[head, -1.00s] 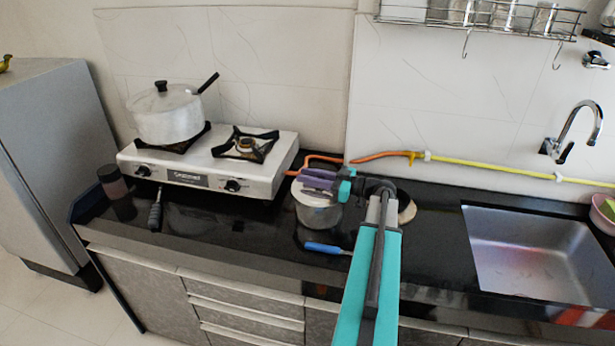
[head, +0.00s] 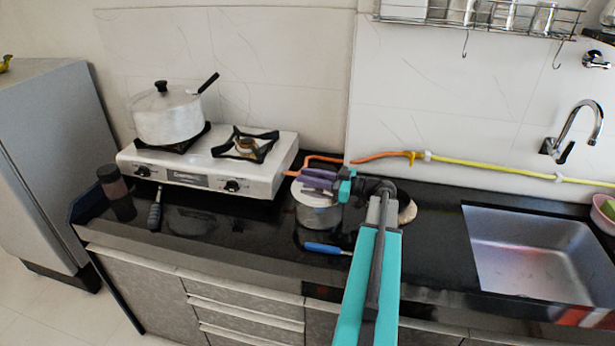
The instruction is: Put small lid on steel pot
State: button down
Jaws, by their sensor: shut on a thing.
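The steel pot (head: 318,216) stands on the black counter, right of the stove, with its silvery side showing. My gripper (head: 314,183) has purple fingers and is right over the pot's top. It is shut on the small lid (head: 304,195), which lies level at the pot's rim, mostly hidden behind the fingers. I cannot tell whether the lid touches the rim or is just above it.
A two-burner stove (head: 205,172) at left carries a white lidded pot (head: 168,120). A blue-handled tool (head: 326,249) lies before the steel pot. A round thing (head: 407,211) sits behind my arm. The sink (head: 540,255) is at right.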

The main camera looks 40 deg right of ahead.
jog(key=shift+a+f, duration=0.1)
jog(key=shift+f, duration=0.25)
dwell(0.6)
jog(key=c, duration=1.8)
grip_release()
jog(key=o, duration=0.4)
jog(key=shift+r, duration=0.1)
jog(key=shift+b+v, duration=1.1)
jog(key=shift+v, duration=2.65)
jog(key=shift+w+r, duration=0.1)
jog(key=shift+r, duration=0.05)
